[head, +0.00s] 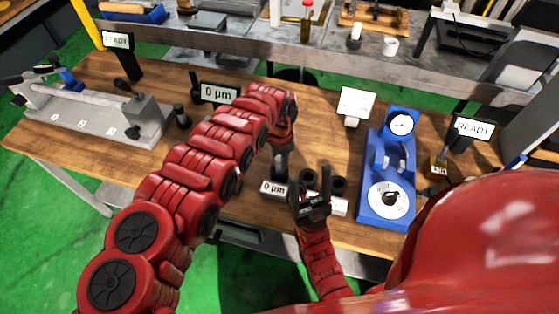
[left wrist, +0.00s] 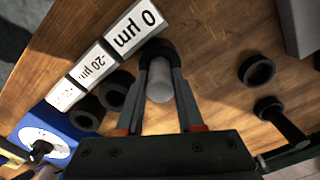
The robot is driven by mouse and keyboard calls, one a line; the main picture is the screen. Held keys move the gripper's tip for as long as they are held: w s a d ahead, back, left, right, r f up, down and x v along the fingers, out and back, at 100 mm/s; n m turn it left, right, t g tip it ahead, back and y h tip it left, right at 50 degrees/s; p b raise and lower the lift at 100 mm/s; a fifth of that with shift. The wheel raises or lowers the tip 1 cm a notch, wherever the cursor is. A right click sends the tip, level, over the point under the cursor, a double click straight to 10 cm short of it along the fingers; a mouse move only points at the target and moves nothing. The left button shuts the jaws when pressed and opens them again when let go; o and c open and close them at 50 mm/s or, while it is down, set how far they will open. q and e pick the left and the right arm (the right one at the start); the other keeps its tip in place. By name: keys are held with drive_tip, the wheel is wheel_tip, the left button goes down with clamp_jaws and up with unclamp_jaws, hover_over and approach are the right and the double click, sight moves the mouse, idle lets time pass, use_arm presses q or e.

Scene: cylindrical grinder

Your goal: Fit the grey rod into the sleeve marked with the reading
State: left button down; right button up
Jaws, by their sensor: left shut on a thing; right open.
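My left gripper (head: 280,165) is shut on the grey rod (left wrist: 159,82), which stands between its fingers in the left wrist view. The rod is over the black sleeve (left wrist: 156,47) beside the "0 µm" label (left wrist: 135,28); I cannot tell how far it is inside. A display (head: 220,92) reads "0 µm". Two more black sleeves (left wrist: 117,88) (left wrist: 85,112) stand beside the "-20 µm" label (left wrist: 91,66) and a third label (left wrist: 65,95). My right gripper (head: 311,196) is open and empty in front of the sleeves, partly covering the labels.
A blue gauge (head: 385,170) with a dial stands to the right of the sleeves. A grey grinder-like fixture (head: 100,113) stands at the left. A black ring (left wrist: 256,70) and a black post (left wrist: 280,120) stand on the wooden table. A white panel (head: 356,103) stands behind.

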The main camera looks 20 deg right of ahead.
use_arm(q)
drive_tip(key=c, duration=0.5)
unclamp_jaws()
drive_tip(key=shift+c, duration=0.2)
drive_tip(key=shift+r+p, duration=0.25)
drive_tip(key=shift+p, duration=0.05)
drive_tip(key=shift+r, duration=0.15)
wheel_tip(320, 180, up, 11)
drive_tip(key=b, duration=0.2)
drive_tip(key=shift+w+f+b, duration=0.1)
drive_tip(key=shift+f+b, duration=0.1)
drive_tip(key=shift+b, duration=0.1)
drive_tip(key=shift+r, duration=0.4)
